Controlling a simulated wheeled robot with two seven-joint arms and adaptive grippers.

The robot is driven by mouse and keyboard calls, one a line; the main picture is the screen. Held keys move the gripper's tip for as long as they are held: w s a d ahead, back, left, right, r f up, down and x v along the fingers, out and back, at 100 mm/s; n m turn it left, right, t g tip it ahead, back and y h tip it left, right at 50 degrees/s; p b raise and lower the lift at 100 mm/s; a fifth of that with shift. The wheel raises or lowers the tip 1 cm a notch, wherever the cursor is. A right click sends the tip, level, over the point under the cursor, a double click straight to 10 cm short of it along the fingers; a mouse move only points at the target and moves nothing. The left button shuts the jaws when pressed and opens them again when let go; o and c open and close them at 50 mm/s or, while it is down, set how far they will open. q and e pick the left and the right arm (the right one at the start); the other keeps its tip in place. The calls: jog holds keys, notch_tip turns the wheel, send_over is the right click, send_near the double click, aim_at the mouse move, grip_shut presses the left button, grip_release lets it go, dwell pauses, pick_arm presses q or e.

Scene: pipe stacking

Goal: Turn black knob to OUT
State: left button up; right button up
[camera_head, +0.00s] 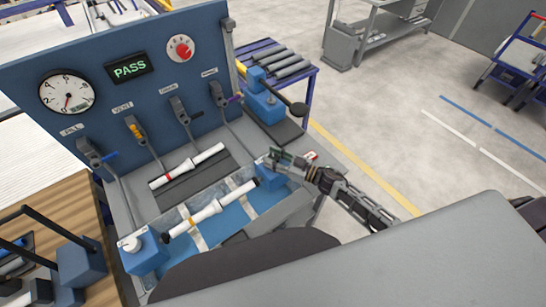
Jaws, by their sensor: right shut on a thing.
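My right gripper (276,159) reaches in from the right and is shut at the blue end block (268,175) on the right end of the water tank. Its fingers cover the black knob there, so the knob's pointer and the OUT mark cannot be read. A small white and red label (312,155) shows just right of the gripper. A white pipe (208,213) with an orange band lies along the tank, its right end near the blue end block. My left gripper is not in view.
The blue panel (130,95) carries a gauge (67,92), a PASS display (129,68), a red knob (180,48) and several levers. Another white pipe (187,167) lies on the dark rest. A blue device with a black ball handle (299,109) stands behind my right gripper.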

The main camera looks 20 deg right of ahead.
jog(key=shift+w+d+n+g+y+b, duration=0.1)
jog(key=shift+n+g+y+b, duration=0.25)
jog(key=shift+n+g+y, duration=0.65)
jog(key=shift+n+g+y+b, duration=0.8)
jog(key=shift+n+g+b, duration=0.25)
jog(key=shift+g, duration=0.75)
jog(key=n+g+y+b, duration=0.1)
jog(key=n+g+b, duration=0.1)
jog(key=g, duration=0.1)
jog(key=shift+f+b, duration=0.1)
jog(key=shift+b, duration=0.2)
jog(key=n+g+b, duration=0.3)
jog(key=g+b, duration=0.1)
jog(key=g, duration=0.1)
jog(key=shift+n+b, duration=0.25)
jog(key=shift+b, duration=0.15)
jog(key=shift+n+g+b, duration=0.3)
jog(key=shift+g+b, duration=0.15)
jog(key=shift+g, duration=0.15)
jog(key=shift+n+g+b, duration=0.3)
jog(key=shift+g+b, duration=0.05)
jog(key=shift+g, duration=0.15)
jog(key=o, duration=1)
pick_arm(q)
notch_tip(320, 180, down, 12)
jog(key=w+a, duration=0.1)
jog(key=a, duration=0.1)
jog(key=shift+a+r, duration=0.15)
